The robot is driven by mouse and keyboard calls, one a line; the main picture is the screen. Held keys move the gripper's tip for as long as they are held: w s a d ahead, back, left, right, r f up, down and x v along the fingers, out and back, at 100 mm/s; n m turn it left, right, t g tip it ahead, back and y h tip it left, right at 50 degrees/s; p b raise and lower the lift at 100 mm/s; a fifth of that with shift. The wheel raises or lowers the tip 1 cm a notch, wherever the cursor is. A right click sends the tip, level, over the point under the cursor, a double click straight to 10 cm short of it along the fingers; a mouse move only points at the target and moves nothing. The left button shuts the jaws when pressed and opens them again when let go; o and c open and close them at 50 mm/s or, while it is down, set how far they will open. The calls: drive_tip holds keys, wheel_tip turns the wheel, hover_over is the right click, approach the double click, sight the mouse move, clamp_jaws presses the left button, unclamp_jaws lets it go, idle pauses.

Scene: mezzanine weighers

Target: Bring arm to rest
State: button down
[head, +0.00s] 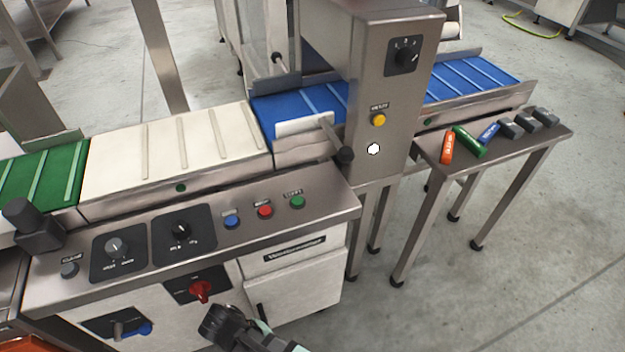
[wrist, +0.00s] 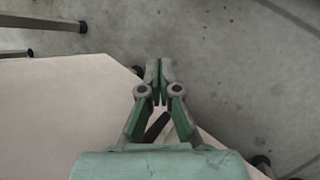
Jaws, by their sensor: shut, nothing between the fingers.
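My gripper (wrist: 159,78) shows in the wrist view with its green and grey fingers together and nothing between them. Below and beyond it are a pale cabinet surface (wrist: 60,110) and grey concrete floor (wrist: 225,60). The fingers appear apart from both. In the head view, part of my arm (head: 245,335) shows at the bottom middle, in front of the white cabinet of the weigher. The fingertips cannot be made out there.
The weigher's control panel (head: 140,240) has knobs, buttons and a red switch (head: 201,290). Behind it run green (head: 40,178), white (head: 190,150) and blue belts (head: 470,80). A side table (head: 470,170) holds coloured and grey blocks. Floor at right is clear.

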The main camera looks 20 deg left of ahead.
drive_tip(key=w+d+f+m+g, duration=0.1)
drive_tip(key=d+f+m+g, duration=0.25)
drive_tip(key=d, duration=0.55)
drive_tip(key=w+d+f+m+g, duration=0.15)
drive_tip(key=d+g, duration=0.25)
drive_tip(key=d, duration=0.5)
drive_tip(key=d+f+m+g, duration=0.3)
drive_tip(key=d, duration=0.5)
drive_tip(key=s+d+f+m+g+y, duration=0.1)
drive_tip(key=s+d+m+g+y, duration=0.4)
drive_tip(key=d, duration=0.6)
drive_tip(key=w+r+t+p, duration=0.2)
drive_tip(key=r+p, duration=0.6)
drive_tip(key=p, duration=0.4)
drive_tip(key=w+r+m+t+y+p, duration=0.1)
drive_tip(key=r+t+p, duration=0.3)
drive_tip(key=r+p, duration=0.4)
drive_tip(key=w+p, duration=0.1)
drive_tip(key=p, duration=0.2)
drive_tip(key=shift+w+p, duration=0.15)
drive_tip(key=shift+p, duration=0.25)
drive_tip(key=shift+f, duration=0.1)
